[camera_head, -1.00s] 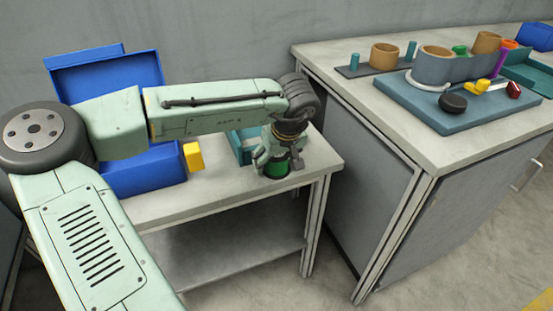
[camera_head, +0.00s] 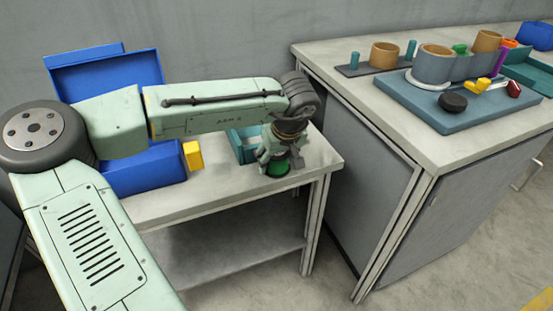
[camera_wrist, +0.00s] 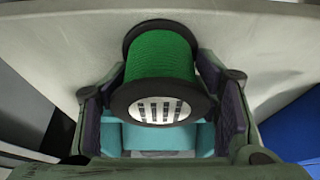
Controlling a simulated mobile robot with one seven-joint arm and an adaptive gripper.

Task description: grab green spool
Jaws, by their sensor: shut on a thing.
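The green spool (camera_wrist: 160,56) has black end flanges and a green winding. In the wrist view it sits between the two fingers of my gripper (camera_wrist: 160,112), which are closed on its sides. In the head view my gripper (camera_head: 278,160) points down over the front right part of the low table, and the green spool (camera_head: 279,168) shows below the fingers. The spool is partly hidden by the gripper, and I cannot tell whether it touches the tabletop.
A teal bin (camera_head: 241,149) stands just behind my gripper. A blue box (camera_head: 150,168) with a raised lid and a yellow block (camera_head: 194,154) are to the left. A taller workbench (camera_head: 345,92) on the right holds a blue tray (camera_head: 395,97) with several parts.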

